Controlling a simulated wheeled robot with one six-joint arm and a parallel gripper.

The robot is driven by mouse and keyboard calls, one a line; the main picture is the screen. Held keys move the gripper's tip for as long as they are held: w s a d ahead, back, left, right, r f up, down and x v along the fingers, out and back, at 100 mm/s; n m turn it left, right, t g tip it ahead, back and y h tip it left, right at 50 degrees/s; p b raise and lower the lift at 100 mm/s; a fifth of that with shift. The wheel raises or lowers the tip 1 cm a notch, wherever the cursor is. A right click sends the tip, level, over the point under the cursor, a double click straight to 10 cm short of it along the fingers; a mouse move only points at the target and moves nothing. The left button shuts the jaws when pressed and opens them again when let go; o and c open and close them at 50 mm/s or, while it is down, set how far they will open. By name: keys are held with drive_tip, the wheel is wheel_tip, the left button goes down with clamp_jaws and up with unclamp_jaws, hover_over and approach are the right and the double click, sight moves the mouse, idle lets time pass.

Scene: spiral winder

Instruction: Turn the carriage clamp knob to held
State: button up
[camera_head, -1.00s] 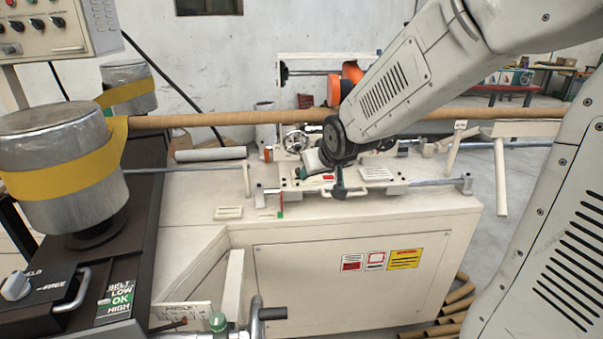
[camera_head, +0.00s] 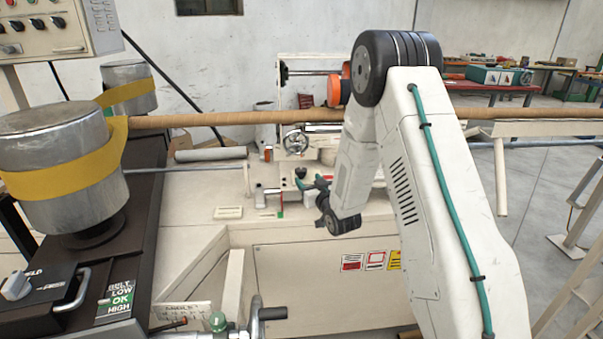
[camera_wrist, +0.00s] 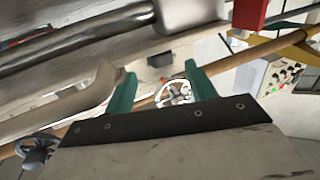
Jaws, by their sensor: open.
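A pale grey knob (camera_head: 16,285) sits on a black panel at the lower left of the head view. Lettering beside it reads "FREE" and a partly cut-off "ELD", so I take it for the clamp knob. I cannot tell which mark it points at. My gripper (camera_head: 311,181) is over the cream machine's carriage area, well to the right of and behind this knob. Its two green fingers are apart with nothing between them; they also show in the wrist view (camera_wrist: 162,76). The knob is not recognisable in the wrist view.
A metal drum (camera_head: 50,200) with a yellow belt stands behind the knob panel. A bent handle (camera_head: 75,290) is beside the knob. A long brown tube (camera_head: 210,119) spans the machine. A spoked handwheel (camera_head: 296,142) is behind my gripper. A green knob (camera_head: 217,320) is at the front.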

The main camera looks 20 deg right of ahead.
sight(303, 174)
drive_tip(key=w, duration=0.7)
drive_tip(key=shift+d, duration=0.1)
drive_tip(key=c, duration=1)
